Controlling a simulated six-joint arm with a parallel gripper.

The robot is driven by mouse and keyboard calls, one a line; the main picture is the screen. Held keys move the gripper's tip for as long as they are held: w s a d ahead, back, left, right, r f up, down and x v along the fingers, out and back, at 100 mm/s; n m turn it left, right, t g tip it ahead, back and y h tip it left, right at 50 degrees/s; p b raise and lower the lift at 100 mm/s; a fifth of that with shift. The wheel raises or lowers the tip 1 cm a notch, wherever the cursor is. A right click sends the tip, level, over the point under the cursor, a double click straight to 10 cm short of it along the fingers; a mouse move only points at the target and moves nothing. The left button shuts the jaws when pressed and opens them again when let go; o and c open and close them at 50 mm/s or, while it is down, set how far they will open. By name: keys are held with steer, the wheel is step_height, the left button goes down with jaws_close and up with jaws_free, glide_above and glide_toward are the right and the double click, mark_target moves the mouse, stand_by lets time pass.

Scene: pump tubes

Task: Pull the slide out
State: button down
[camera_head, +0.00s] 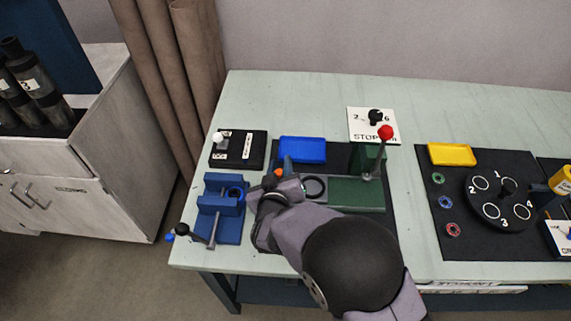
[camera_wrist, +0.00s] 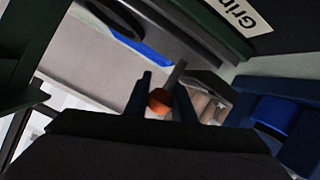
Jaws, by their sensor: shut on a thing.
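The slide's orange knob (camera_wrist: 160,101) sits on a short grey rod between my two fingers in the wrist view. My gripper (camera_wrist: 164,86) is shut on this knob. In the head view the orange knob (camera_head: 278,172) shows just at the tip of my gripper (camera_head: 274,181). The slide looks like a grey plate (camera_wrist: 92,52) with a dark round opening; the opening (camera_head: 314,187) also shows in the head view, left of the green fixture (camera_head: 356,194). My wrist and arm hide part of the slide and the fixture's near side.
A red-knobbed lever (camera_head: 386,132) stands upright on the green fixture. A blue vise (camera_head: 218,212) stands close on the left. A blue tray (camera_head: 302,149) lies just behind. A black panel with a white knob (camera_head: 238,150) is back left. Bare table lies right of the fixture's dark mat.

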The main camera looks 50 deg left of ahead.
steer(key=c, duration=1.5)
jaws_free()
steer(key=shift+s+a, duration=0.25)
steer(key=shift+s, duration=0.05)
steer(key=shift+w, duration=0.1)
steer(key=shift+d, duration=0.1)
steer(key=shift+v, duration=3.7)
steer(key=shift+r, duration=0.1)
